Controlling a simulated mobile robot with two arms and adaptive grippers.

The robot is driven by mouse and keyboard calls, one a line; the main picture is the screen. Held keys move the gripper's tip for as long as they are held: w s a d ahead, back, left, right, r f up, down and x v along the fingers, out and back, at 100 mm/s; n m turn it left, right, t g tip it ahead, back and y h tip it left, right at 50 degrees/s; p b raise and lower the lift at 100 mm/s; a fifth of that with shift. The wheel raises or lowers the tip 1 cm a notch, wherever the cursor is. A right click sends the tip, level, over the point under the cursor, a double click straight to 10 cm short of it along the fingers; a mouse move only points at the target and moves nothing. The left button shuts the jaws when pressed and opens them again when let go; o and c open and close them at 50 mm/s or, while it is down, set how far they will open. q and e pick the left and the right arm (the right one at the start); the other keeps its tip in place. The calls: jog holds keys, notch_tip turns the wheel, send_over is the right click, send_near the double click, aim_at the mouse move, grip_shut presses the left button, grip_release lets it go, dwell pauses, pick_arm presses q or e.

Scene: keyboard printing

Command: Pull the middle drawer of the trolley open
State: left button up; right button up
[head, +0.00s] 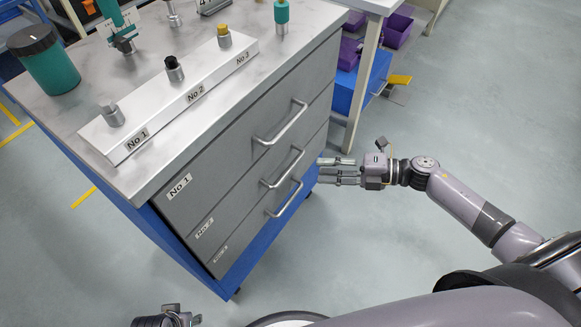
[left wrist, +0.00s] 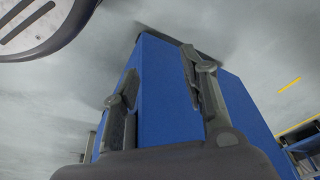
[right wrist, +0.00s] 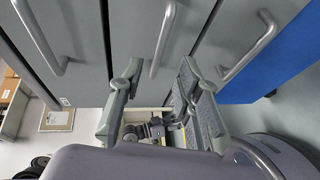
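The trolley (head: 150,205) has a stack of grey drawers in a blue frame, all looking shut. The middle drawer (head: 238,205) has a silver bar handle (head: 287,169). My right gripper (head: 318,169) is right of this handle, fingers pointing at it. In the right wrist view the middle handle (right wrist: 163,42) shows in the gap between the open fingertips (right wrist: 160,68); the fingers look apart from it. My left gripper (head: 168,318) is low at the bottom edge, partly cut off; in the left wrist view its fingers (left wrist: 160,82) are open and empty before the blue frame.
The top handle (head: 282,124) and bottom handle (head: 286,199) are close to the middle one. A sloped rack (head: 160,110) and a green jar (head: 50,70) stand on the trolley top. A bench leg (head: 363,85) and blue box (head: 360,90) are behind. Floor at right is clear.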

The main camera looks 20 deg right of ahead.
aim_at(291, 166)
jog(key=x, duration=0.9)
pick_arm(q)
jog(key=shift+v, duration=0.8)
pick_arm(e)
jog(key=shift+w+a, duration=0.2)
jog(key=shift+a, duration=0.05)
pick_arm(q)
jog(key=shift+w, duration=0.2)
pick_arm(e)
grip_shut()
pick_arm(q)
jog(key=shift+f, duration=0.1)
jog(key=shift+w, duration=0.25)
